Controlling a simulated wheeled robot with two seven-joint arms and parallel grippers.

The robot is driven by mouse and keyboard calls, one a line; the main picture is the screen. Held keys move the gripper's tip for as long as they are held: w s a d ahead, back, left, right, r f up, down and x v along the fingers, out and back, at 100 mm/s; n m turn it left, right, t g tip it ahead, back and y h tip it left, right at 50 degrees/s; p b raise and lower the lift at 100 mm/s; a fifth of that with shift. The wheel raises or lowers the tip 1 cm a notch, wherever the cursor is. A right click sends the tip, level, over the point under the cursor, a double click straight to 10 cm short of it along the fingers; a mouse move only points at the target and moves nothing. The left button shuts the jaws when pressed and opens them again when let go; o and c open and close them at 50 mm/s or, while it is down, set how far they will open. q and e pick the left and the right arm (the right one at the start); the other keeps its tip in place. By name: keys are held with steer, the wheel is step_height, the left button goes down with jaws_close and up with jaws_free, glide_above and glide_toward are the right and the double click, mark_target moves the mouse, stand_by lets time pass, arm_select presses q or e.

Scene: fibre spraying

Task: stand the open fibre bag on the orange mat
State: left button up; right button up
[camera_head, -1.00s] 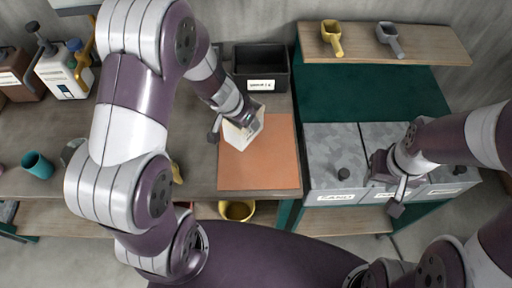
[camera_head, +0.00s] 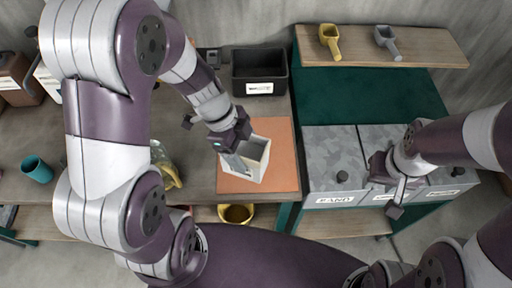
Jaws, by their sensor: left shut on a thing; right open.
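The open fibre bag (camera_head: 257,160) is a pale box-like bag with its open top facing up. My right gripper (camera_head: 398,196) is open and empty, over the front of the grey lidded bins at the right.
A black labelled bin (camera_head: 259,73) stands behind the mat. Grey lidded bins (camera_head: 334,160) stand to its right. A yellow scoop (camera_head: 329,40) and a grey scoop (camera_head: 388,40) lie on the back shelf. A teal cup (camera_head: 37,169) stands far left. A yellow bucket (camera_head: 236,213) is below the table's front edge.

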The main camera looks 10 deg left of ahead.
arm_select(q)
steer(key=shift+w+f+p, duration=0.2)
steer(key=shift+w+f, duration=2.55)
steer(key=shift+w, duration=0.15)
steer(key=shift+w+f+p, duration=0.2)
steer(key=shift+w+f, duration=2.5)
steer(key=shift+w, duration=0.2)
steer(key=shift+f, duration=0.1)
steer(key=o, duration=1.2)
